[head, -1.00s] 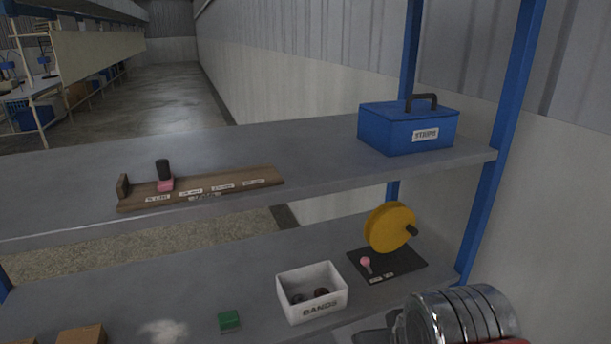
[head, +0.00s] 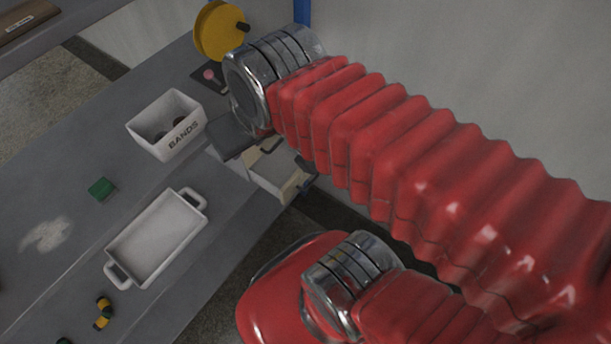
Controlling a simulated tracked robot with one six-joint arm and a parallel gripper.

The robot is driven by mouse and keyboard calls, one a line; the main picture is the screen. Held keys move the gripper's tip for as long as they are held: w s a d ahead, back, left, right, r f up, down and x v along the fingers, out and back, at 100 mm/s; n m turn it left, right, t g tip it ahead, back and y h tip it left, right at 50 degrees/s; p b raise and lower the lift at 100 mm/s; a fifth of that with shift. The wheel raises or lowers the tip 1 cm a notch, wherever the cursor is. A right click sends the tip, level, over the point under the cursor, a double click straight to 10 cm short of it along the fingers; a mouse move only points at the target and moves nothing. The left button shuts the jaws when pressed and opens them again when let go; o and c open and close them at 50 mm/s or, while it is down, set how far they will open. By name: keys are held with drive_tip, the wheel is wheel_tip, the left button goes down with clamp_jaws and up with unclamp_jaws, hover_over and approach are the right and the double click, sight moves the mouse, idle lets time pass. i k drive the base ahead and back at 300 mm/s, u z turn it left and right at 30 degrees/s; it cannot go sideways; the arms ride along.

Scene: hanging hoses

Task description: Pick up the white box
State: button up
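A white open-topped box marked BANDS (head: 183,143) stands upright on the lower grey shelf, with small dark round things inside. A second pale, box-like thing (head: 272,172) shows at the shelf's front edge, partly covered by my arm; what it is exactly is hard to tell. My red ribbed arm reaches in from the right. A dark grey part at its end, which looks like my gripper (head: 230,136), is just right of the BANDS box in the picture. Its fingers are not clearly visible, and whether it touches anything cannot be told.
A white two-handled tray (head: 123,268) lies nearer on the shelf (head: 60,190). A green block (head: 102,189) and a yellow-and-black item (head: 103,313) lie near it. A yellow wheel (head: 218,31) stands behind my arm's end. A blue post (head: 302,12) rises at the back.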

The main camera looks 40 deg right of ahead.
sight(159, 116)
drive_tip(key=u, duration=0.5)
drive_tip(key=k, duration=0.65)
drive_tip(key=u, duration=1)
drive_tip(key=k, duration=0.75)
drive_tip(key=u, duration=0.45)
drive_tip(key=i, duration=0.6)
drive_tip(key=z, duration=0.45)
drive_tip(key=i, duration=1.1)
drive_tip(key=z, duration=0.45)
